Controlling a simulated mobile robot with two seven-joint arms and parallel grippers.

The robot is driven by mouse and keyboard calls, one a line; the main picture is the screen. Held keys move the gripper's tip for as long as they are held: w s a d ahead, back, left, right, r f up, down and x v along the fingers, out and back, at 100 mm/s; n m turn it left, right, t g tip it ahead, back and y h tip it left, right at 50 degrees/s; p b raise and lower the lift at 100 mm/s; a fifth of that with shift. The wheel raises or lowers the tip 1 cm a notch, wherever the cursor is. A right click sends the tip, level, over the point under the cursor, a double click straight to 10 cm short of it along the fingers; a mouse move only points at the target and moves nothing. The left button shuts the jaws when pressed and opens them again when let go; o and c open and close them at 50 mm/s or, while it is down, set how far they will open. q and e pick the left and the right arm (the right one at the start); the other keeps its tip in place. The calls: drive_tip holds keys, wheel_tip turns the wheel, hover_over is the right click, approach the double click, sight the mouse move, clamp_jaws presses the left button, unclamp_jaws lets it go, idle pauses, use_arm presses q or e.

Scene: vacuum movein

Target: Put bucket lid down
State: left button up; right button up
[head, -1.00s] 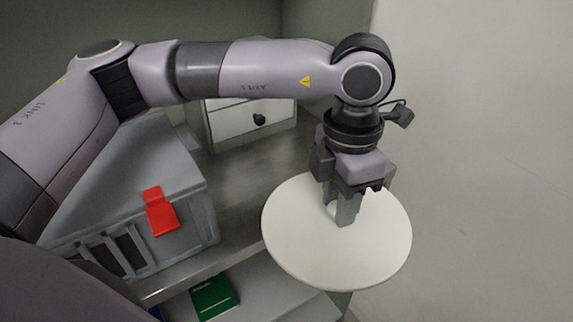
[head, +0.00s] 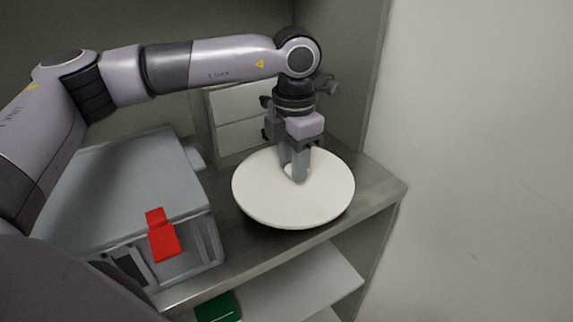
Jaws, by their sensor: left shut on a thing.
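The bucket lid (head: 300,207) is a round white disc in the head view, right of centre. My left gripper (head: 299,177) points down at the middle of the lid and is shut on it, its fingers hiding the part they grip. The lid is roughly level and overlaps the grey shelf top (head: 372,191) in the picture. A dark shadow shows under its front edge; whether it touches the shelf I cannot tell. No bucket can be made out. My right gripper is not in view.
A grey box with a red latch (head: 162,236) stands on the shelf at left. A white drawer unit (head: 240,130) stands behind the lid. A side panel bounds the shelf at right. A green item (head: 217,307) lies on the lower shelf.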

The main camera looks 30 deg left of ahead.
sight(287, 171)
use_arm(q)
drive_tip(key=shift+w+a, duration=0.35)
drive_tip(key=shift+a, duration=0.25)
drive_tip(key=shift+w+a, duration=0.25)
drive_tip(key=shift+a, duration=0.25)
wheel_tip(287, 171, down, 3)
drive_tip(key=shift+d+r, duration=0.1)
drive_tip(key=shift+f, duration=0.35)
drive_tip(key=shift+f, duration=0.15)
drive_tip(key=o, duration=1.1)
drive_tip(key=shift+c, duration=0.2)
